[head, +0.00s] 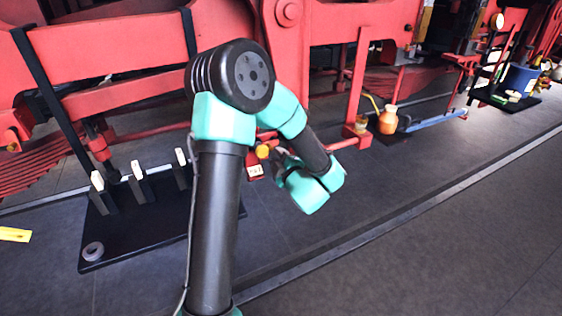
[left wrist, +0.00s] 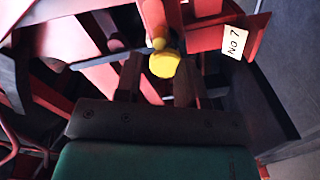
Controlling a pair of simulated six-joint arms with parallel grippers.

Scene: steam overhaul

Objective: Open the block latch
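A yellow round knob (head: 262,151) sits on a red post low on the red frame in the head view, beside my left gripper (head: 280,156). In the left wrist view the knob (left wrist: 165,64) shows as a yellow disc just past the fingertips of my left gripper (left wrist: 159,78). The two dark fingers stand apart, with nothing held between them. A white tag reading "NO 7" (left wrist: 236,42) is on the red part right of the knob. I cannot tell which part is the latch itself. My right gripper is not in view.
A black board (head: 105,245) with several white-tipped clips and a grey ring (head: 92,251) lies at the left. An orange jug (head: 388,120) and a blue bar (head: 437,120) are farther right. A blue bucket (head: 522,79) stands far right. The floor at front right is clear.

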